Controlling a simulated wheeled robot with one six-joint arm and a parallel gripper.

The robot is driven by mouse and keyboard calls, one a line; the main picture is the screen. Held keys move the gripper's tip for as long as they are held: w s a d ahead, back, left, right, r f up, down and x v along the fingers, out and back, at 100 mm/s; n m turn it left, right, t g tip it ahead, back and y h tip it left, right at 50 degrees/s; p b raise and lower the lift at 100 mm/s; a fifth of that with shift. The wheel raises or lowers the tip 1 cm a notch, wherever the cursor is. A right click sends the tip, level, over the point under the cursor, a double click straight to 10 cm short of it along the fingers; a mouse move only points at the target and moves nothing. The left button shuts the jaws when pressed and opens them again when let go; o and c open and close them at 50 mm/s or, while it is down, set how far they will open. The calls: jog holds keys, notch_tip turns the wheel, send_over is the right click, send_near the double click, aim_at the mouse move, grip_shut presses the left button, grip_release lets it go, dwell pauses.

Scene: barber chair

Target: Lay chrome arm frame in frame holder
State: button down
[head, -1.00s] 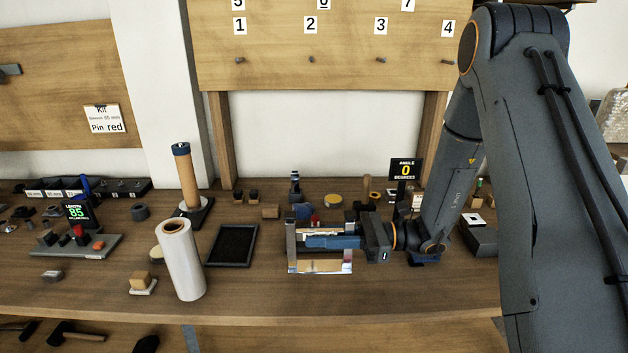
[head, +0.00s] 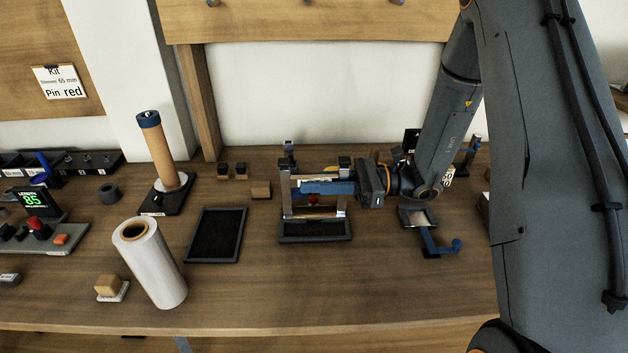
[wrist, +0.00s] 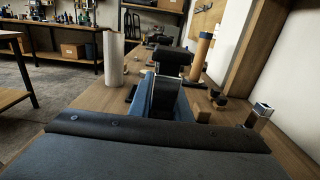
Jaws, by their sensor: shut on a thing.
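My gripper (head: 322,187) reaches in from the right with blue fingers shut on the chrome arm frame (head: 285,203), a shiny rectangular loop. The frame hangs over a low dark tray-like base (head: 315,239), which looks like the frame holder. The frame's lower bar is just above or at its back edge; whether they touch is unclear. The fingers and wrist hide part of the frame and whatever is behind it. In the wrist view the dark fingertips (wrist: 165,85) point along the bench, and a chrome end (wrist: 263,109) shows at right.
A black lined tray (head: 215,236) lies to the left. A white roll (head: 152,265) and a tan cylinder on a black stand (head: 165,160) stand farther left. A blue-handled tool (head: 428,238) lies to the right. The bench front below the frame is clear.

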aim_at(316, 212)
jog(key=shift+f+b, duration=1.95)
jog(key=shift+f, duration=0.9)
jog(key=c, duration=1.6)
grip_release()
jog(key=shift+o, duration=0.2)
jog(key=shift+f, duration=0.1)
jog(key=shift+d, duration=0.1)
jog(key=d+b, duration=0.1)
jog(key=d, duration=0.6)
jog(key=shift+s+d+b, duration=0.15)
jog(key=shift+d+b, duration=0.15)
jog(key=shift+b, duration=0.05)
